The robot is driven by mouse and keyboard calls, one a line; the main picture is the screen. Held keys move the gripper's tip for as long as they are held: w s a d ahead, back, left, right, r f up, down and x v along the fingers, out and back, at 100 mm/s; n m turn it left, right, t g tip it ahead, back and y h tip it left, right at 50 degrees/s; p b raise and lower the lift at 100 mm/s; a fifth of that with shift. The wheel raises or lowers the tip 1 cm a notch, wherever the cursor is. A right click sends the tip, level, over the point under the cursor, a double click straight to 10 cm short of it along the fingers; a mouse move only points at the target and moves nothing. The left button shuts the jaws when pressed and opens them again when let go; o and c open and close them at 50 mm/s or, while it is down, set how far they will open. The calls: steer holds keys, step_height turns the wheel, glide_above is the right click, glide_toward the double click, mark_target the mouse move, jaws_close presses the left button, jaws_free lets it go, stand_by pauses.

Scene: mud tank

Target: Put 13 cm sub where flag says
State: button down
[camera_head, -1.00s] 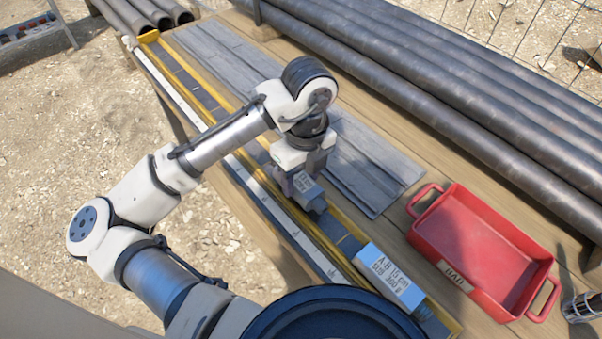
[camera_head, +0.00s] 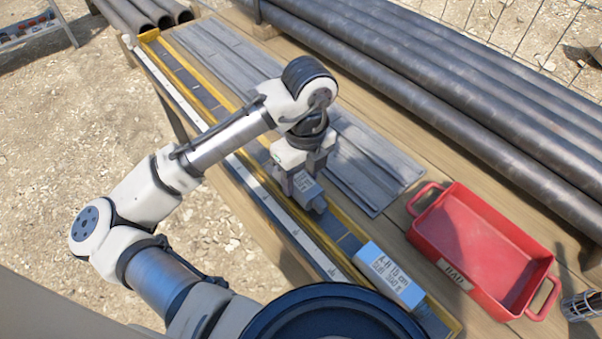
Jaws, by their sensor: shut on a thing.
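My gripper (camera_head: 300,180) points down over the long yellow-edged tray, with its fingers shut on a short grey block-shaped sub (camera_head: 309,190). The sub has printed text too small to read and a round stub at its lower right end. The gripper partly covers it, and I cannot tell whether it touches the tray floor. A blue-white block (camera_head: 390,275) labelled with "15 cm" lies in the near end of the tray. The yellow-edged tray (camera_head: 205,97) has dark segments and a white scale strip along its left side. No flag can be made out.
A red bin (camera_head: 485,245) marked "BAD" stands empty at the right. A grey ribbed mat (camera_head: 365,165) lies beside the tray. Long dark pipes (camera_head: 450,100) lie along the back. A metal cylindrical object (camera_head: 582,306) is at the right edge.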

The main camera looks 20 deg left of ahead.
steer(key=shift+f, duration=0.45)
steer(key=shift+c, duration=1.3)
jaws_free()
step_height(320, 180, up, 7)
steer(key=p, duration=0.6)
steer(key=shift+r, duration=0.1)
